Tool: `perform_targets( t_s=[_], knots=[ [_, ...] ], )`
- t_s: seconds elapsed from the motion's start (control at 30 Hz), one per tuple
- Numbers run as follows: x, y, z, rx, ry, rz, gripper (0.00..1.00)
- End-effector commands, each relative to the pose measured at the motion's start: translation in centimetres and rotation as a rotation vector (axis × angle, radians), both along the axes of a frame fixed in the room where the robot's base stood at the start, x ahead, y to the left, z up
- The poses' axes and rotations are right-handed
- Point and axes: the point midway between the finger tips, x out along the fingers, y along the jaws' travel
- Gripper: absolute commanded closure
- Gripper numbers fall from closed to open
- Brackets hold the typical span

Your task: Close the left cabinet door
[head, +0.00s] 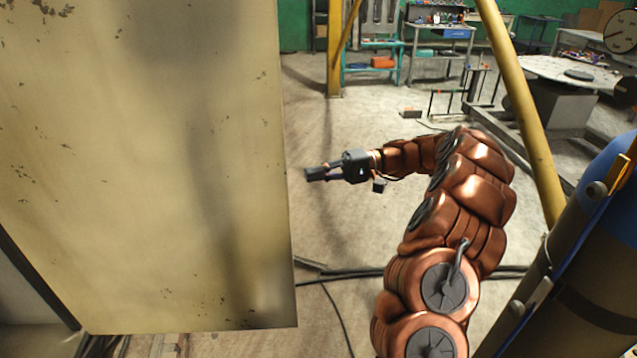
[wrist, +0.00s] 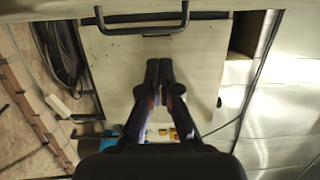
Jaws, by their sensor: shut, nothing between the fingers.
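A large worn, pale yellow panel (head: 150,170) fills the left of the head view and looks like the cabinet door. Its right edge hangs free over the floor; its hinge side is not clear. My gripper (head: 310,174) is shut and empty, just right of that edge in the picture. I cannot tell whether they touch. In the wrist view my gripper (wrist: 158,64) points at a pale panel (wrist: 115,75) with a black bar handle (wrist: 143,30) above the fingertips. I cannot tell if this is the same door.
Black cables (head: 400,273) run across the floor below my arm. A yellow post (head: 522,110) and a blue drum (head: 610,190) stand to the right. Workbenches (head: 440,40) line the back. The floor (head: 350,235) around my gripper is mostly clear.

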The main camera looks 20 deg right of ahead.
Motion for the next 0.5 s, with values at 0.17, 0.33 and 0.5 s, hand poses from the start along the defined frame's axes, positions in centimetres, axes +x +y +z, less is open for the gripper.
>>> perform_targets(
  t_s=[0.17, 0.33, 0.5],
  knots=[
    [0.1, 1.0, 0.1, -0.006, -0.006, 0.003, 1.0],
    [0.2, 1.8, 0.0, -0.004, -0.005, 0.005, 1.0],
    [0.2, 2.5, -0.1, 0.001, -0.002, 0.005, 1.0]
  ],
)
